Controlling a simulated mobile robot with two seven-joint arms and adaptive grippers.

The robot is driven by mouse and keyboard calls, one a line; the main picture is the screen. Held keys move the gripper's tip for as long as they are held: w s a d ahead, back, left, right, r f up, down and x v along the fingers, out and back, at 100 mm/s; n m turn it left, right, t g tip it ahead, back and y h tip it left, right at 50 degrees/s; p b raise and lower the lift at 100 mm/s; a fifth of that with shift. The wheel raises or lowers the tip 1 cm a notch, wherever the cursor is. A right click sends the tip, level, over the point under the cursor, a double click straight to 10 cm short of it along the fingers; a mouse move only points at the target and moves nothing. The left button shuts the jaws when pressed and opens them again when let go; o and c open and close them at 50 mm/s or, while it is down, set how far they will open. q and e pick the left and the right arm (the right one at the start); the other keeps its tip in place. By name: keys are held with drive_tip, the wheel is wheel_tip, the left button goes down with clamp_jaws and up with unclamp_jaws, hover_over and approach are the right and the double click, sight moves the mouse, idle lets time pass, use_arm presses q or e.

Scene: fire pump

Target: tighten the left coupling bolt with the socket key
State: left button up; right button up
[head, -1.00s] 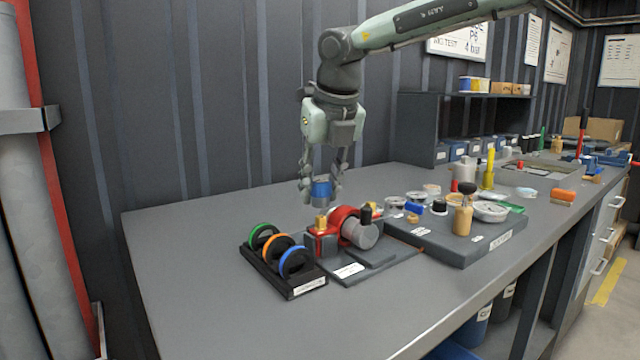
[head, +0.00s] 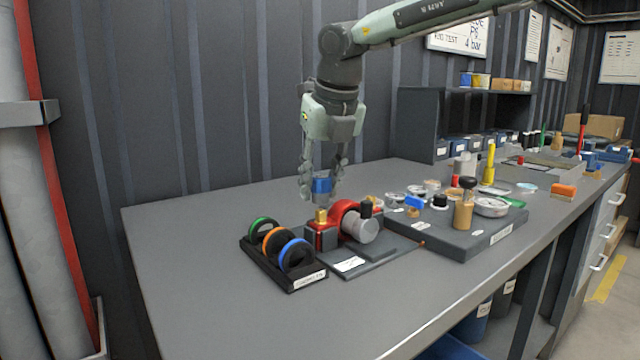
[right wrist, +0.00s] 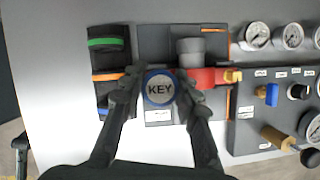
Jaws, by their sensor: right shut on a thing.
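My right gripper (head: 321,192) points down and is shut on the socket key (head: 321,186), which has a blue body. In the right wrist view the key's round top (right wrist: 159,88) reads "KEY" between the two fingers. The pump has a red body (head: 344,213) and a grey cylinder (head: 360,229). A brass-coloured left coupling bolt (head: 321,216) stands at its left end, just below the key in the head view. In the wrist view the key hides that end, so contact cannot be told. My left gripper is not in view.
A black rack (head: 301,279) with green, orange and blue rings stands beside the pump at the left. A dark board (head: 463,245) with gauges and knobs lies at the right. The bench top (head: 200,240) is clear at the far left.

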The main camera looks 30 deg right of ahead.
sight(320, 199)
drive_tip(key=shift+f+b, duration=1.55)
drive_tip(key=shift+b, duration=0.3)
idle(1.3)
drive_tip(key=shift+f+m+h+b, duration=0.15)
drive_tip(key=shift+m+h+b, duration=0.25)
drive_tip(key=shift+m, duration=0.5)
drive_tip(key=shift+r+m+g+h, duration=0.2)
drive_tip(key=shift+m+g+h, duration=0.15)
drive_tip(key=shift+m, duration=1.05)
drive_tip(key=shift+m+h, duration=0.25)
drive_tip(key=shift+m, duration=0.25)
drive_tip(key=shift+r+m+g+h+p, duration=0.1)
drive_tip(key=shift+m+g+h+p, duration=0.35)
drive_tip(key=shift+m, duration=0.75)
drive_tip(key=shift+m+p, duration=0.3)
drive_tip(key=shift+m, duration=0.3)
